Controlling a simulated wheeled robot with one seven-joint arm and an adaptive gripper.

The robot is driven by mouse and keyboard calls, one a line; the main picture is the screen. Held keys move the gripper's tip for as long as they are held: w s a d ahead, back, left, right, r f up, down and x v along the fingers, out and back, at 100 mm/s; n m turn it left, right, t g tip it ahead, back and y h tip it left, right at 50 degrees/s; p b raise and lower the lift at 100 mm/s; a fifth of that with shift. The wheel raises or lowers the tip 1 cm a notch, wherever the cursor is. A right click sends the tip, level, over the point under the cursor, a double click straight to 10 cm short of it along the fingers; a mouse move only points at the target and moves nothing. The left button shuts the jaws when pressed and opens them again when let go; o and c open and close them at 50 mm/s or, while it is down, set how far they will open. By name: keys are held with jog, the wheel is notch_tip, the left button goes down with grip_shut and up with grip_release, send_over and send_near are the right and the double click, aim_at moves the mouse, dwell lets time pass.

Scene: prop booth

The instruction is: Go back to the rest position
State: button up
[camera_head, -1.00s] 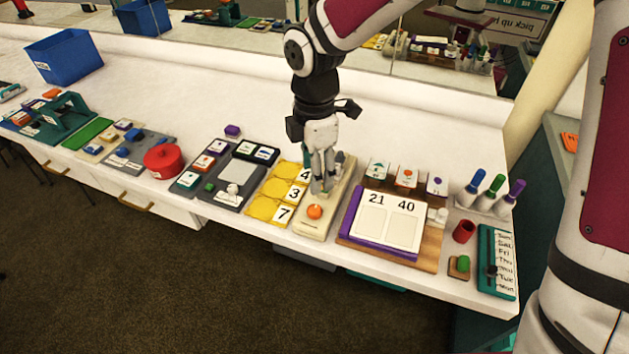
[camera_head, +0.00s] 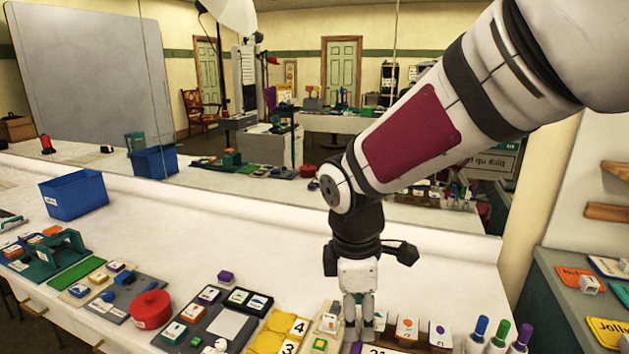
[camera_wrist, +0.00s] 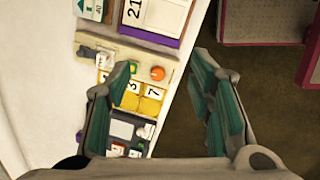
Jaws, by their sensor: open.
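My gripper (camera_wrist: 162,100) is open and empty in the wrist view, its two teal-padded fingers wide apart above the table's front edge. In the wrist view the cream board (camera_wrist: 125,62) carries an orange knob (camera_wrist: 157,73) and lies beyond the left finger. The fingers touch nothing that I can see.
Upright markers (camera_head: 501,334) stand at the right. A mirror backs the table. Dark floor (camera_wrist: 190,140) lies beyond the front edge.

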jog(key=s+d+r+m+t, duration=0.1)
jog(key=s+d+r+m, duration=0.2)
jog(key=s+d+m, duration=0.1)
jog(key=s+d+r+m+t+p, duration=0.1)
jog(key=s+d+r+m, duration=0.2)
jog(key=s+m, duration=0.4)
jog(key=s+d+r+m+t+y, duration=0.1)
jog(key=s+d+r+m, duration=0.3)
jog(key=s+d+m, duration=0.1)
jog(key=shift+s+d+m+p, duration=0.15)
jog(key=shift+s+m+p, duration=0.25)
jog(key=shift+s, duration=1)
jog(key=shift+r, duration=0.15)
